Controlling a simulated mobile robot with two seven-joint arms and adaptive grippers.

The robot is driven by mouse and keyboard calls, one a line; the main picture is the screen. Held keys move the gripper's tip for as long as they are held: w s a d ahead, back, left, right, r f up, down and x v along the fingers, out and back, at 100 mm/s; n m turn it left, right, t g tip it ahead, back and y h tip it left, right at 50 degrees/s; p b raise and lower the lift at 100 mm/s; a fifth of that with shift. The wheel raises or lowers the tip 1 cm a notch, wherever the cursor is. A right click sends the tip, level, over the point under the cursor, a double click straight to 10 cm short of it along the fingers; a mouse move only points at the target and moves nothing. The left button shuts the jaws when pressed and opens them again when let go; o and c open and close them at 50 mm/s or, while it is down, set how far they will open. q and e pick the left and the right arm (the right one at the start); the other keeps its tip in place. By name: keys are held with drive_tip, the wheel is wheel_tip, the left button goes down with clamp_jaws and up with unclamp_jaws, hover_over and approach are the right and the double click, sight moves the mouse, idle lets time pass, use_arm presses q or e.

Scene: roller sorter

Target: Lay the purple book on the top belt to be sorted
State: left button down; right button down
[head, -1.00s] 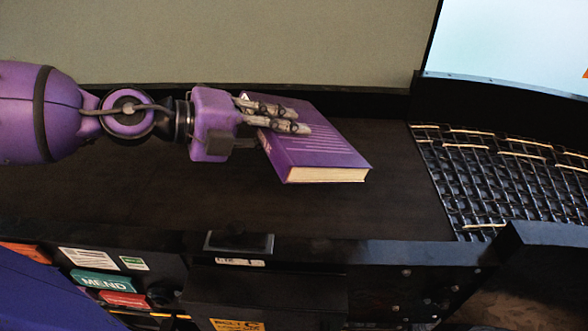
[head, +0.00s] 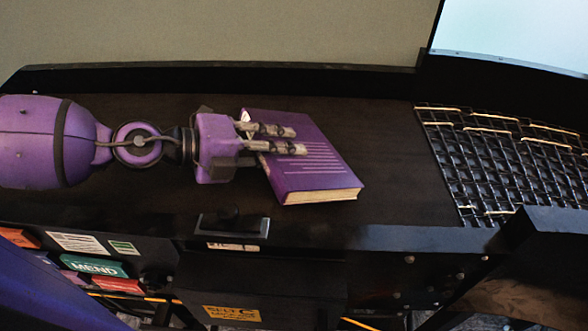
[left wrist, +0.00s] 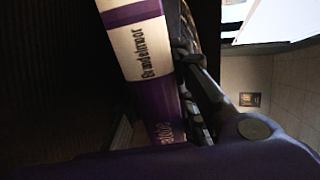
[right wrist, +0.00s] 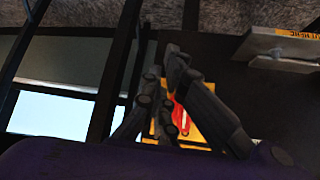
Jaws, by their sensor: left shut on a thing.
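The purple book (head: 318,176) lies nearly flat at the dark top belt (head: 400,190), its pale page edge toward the front. I cannot tell whether its underside touches the belt. My left gripper (head: 298,140) is shut on the book's left side, with two fingers across its cover. In the left wrist view, the book's spine (left wrist: 142,50) shows a white band with dark lettering, beside a finger of the left gripper (left wrist: 190,65). My right gripper (right wrist: 163,65) shows only in the right wrist view, away from the book. Its fingers overlap there, and I see nothing held.
A black roller grid (head: 510,165) with pale strips adjoins the belt's right end. A low rim (head: 230,68) runs along the back. A front panel carries a green MEND label (head: 95,265) and a red label (head: 118,285). The belt right of the book is clear.

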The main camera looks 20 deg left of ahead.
use_arm(q)
drive_tip(key=shift+w+f, duration=0.1)
drive_tip(key=shift+f, duration=0.1)
use_arm(e)
drive_tip(key=shift+s+d, duration=0.1)
drive_tip(key=shift+s, duration=0.05)
use_arm(q)
drive_tip(key=c, duration=1.7)
unclamp_jaws()
drive_tip(key=shift+f, duration=0.1)
drive_tip(key=shift+o, duration=0.4)
use_arm(e)
drive_tip(key=shift+s+d+f, duration=0.15)
drive_tip(key=shift+s+f, duration=0.1)
